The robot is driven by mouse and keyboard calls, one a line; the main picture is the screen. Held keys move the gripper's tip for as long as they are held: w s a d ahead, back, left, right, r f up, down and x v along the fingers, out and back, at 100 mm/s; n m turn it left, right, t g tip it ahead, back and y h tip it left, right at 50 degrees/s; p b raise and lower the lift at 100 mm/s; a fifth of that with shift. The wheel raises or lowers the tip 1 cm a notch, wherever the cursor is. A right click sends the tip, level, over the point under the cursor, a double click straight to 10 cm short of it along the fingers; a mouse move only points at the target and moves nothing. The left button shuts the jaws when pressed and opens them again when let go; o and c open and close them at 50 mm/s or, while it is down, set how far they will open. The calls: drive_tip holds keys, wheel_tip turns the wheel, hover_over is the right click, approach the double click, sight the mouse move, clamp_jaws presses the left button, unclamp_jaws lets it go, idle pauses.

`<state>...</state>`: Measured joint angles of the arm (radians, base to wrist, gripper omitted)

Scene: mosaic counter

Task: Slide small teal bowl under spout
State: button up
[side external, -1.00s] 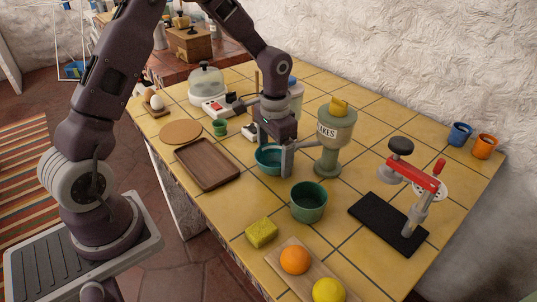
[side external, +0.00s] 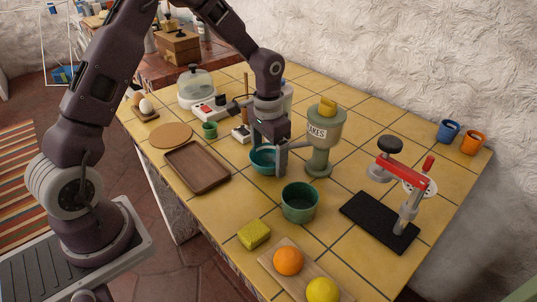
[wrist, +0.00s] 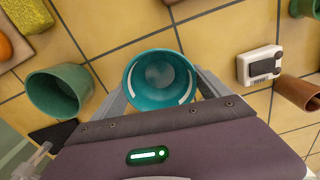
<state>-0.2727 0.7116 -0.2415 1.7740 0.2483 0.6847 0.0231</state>
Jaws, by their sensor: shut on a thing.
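The small teal bowl (side external: 262,162) sits upright on the tiled counter, left of the flake dispenser. It also shows in the wrist view (wrist: 160,80), empty, with one finger on each side of its wall. My gripper (side external: 267,160) is shut on the bowl from above, its fingers low near the counter. The dispenser (side external: 324,138) is a grey-green canister with a yellow top and a label whose end reads "AKES". It stands just right of my gripper. Its spout is not clearly visible, so I cannot tell its exact place.
A larger green pot (side external: 300,204) stands in front of the dispenser. A brown tray (side external: 197,168) lies to the left, and a small white device (side external: 241,133) is behind the bowl. A red-armed press (side external: 402,178) on a black mat stands at right. Bare tiles lie between pot and tray.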

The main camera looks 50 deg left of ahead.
idle(0.3)
drive_tip(key=o, duration=1.3)
wheel_tip(320, 180, up, 7)
drive_tip(key=s+d+r+t, duration=0.1)
drive_tip(key=s+d+r, duration=0.1)
drive_tip(key=s+r, duration=0.5)
drive_tip(key=s+d+r+t, duration=0.1)
drive_tip(key=s+r, duration=0.1)
drive_tip(key=s, duration=0.4)
drive_tip(key=s+r+n+t, duration=0.1)
drive_tip(key=s+r+t, duration=0.1)
drive_tip(key=s, duration=0.4)
drive_tip(key=s+d+r+t, duration=0.1)
drive_tip(key=s+r, duration=0.2)
drive_tip(key=s, duration=0.3)
drive_tip(key=shift+s+d+t, duration=0.3)
drive_tip(key=shift+d, duration=0.05)
